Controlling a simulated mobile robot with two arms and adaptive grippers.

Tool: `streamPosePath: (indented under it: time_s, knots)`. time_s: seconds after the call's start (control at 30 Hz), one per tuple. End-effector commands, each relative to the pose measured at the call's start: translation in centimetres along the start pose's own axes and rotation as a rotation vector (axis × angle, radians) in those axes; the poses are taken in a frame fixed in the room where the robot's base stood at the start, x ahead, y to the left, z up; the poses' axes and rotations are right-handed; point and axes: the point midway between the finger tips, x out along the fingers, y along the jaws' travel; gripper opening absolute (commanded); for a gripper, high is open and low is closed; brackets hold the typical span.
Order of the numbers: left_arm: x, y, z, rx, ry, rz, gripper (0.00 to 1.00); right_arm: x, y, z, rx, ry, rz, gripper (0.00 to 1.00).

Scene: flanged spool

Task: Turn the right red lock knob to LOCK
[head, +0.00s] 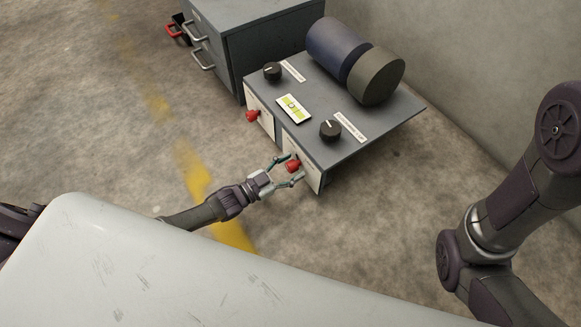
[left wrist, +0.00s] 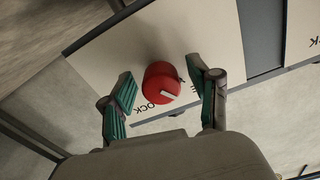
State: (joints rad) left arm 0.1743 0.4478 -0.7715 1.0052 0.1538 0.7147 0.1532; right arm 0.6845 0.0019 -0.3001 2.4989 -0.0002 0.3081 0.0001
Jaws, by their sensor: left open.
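The right red lock knob (head: 293,166) is on a pale plate on the front of the grey bench. In the left wrist view the knob (left wrist: 159,80) shows a white pointer mark on its face, toward its lower right. Lettering ending in "OCK" shows just below the knob, and other lettering at its right is partly hidden. My left gripper (head: 289,170) is open, its fingers on either side of the knob. In the left wrist view gaps show between the knob and both green-padded fingers (left wrist: 163,91). My right gripper is out of view.
The left red knob (head: 252,116) is on its own plate. On the bench top (head: 385,123) are two black knobs (head: 330,130), a level gauge (head: 293,108) and a blue and grey cylinder (head: 375,77). A grey drawer cabinet (head: 270,40) stands behind. Floor in front is clear.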

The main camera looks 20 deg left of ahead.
Motion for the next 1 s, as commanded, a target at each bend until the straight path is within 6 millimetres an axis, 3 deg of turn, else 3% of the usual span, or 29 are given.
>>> streamPosePath:
  time_s: [0.1,0.47,0.77,1.0]
  knots:
    - [0.0,0.0,-0.03,0.0,0.0,0.0,0.61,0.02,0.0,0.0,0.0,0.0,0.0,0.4]
    - [-0.02,0.01,-0.02,0.0,0.001,0.0,0.01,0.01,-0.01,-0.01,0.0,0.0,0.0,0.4]
    - [-0.03,-0.01,-0.03,0.035,0.001,-0.001,0.01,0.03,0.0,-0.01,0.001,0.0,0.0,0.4]
    - [0.0,-0.01,-0.06,0.167,0.002,-0.002,0.01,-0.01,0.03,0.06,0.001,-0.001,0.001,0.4]
